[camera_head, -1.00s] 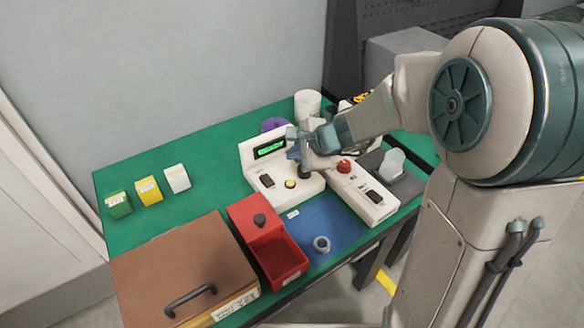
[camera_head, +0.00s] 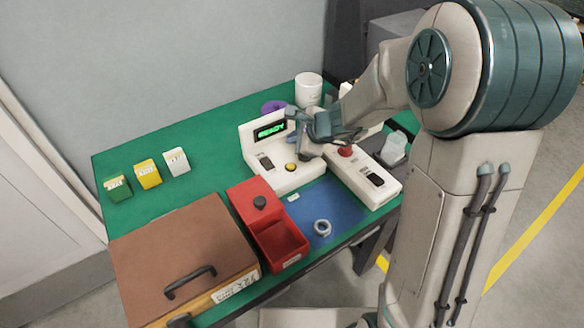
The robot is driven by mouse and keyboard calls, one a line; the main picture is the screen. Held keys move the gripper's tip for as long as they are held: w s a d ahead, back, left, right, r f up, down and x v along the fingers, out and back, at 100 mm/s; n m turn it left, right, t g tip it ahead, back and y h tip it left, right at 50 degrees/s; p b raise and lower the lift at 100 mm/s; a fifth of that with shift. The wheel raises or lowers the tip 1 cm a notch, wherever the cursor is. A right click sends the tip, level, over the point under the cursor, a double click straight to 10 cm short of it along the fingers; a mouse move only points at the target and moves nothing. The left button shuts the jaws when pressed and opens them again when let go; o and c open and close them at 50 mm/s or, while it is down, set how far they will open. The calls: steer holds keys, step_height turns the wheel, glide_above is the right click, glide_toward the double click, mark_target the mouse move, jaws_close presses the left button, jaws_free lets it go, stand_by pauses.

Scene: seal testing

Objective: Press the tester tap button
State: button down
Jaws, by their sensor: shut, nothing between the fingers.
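The tester (camera_head: 289,182) is a white device with a green READY display (camera_head: 270,130) on its upright back panel. On its sloped top are a round yellow button (camera_head: 290,167) and a black switch (camera_head: 265,161). My gripper (camera_head: 304,155) is shut and empty, pointing down over the tester's right side, just right of the yellow button. I cannot tell whether it touches the tester. My gripper and wrist hide part of the tester's right side. No label shows which control is the tap button.
A second white unit with a red button (camera_head: 345,151) and black switch (camera_head: 376,180) stands right of the tester. A red bin (camera_head: 280,246), a blue mat (camera_head: 338,200) with a grey ring (camera_head: 322,228), and a brown-lidded box (camera_head: 180,250) lie in front.

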steer(key=b, duration=0.4)
glide_above(294, 168)
step_height(294, 168, down, 6)
steer(key=shift+r, duration=0.25)
steer(key=shift+f+b, duration=0.75)
steer(key=shift+b, duration=0.15)
stand_by(0.8)
steer(key=shift+f+b, duration=0.45)
steer(key=shift+b, duration=0.15)
steer(key=shift+f+b, duration=0.3)
steer(key=shift+b, duration=0.15)
stand_by(0.4)
steer(key=shift+r, duration=0.1)
steer(key=shift+r+p, duration=0.6)
steer(key=shift+r, duration=0.1)
steer(key=shift+r, duration=0.1)
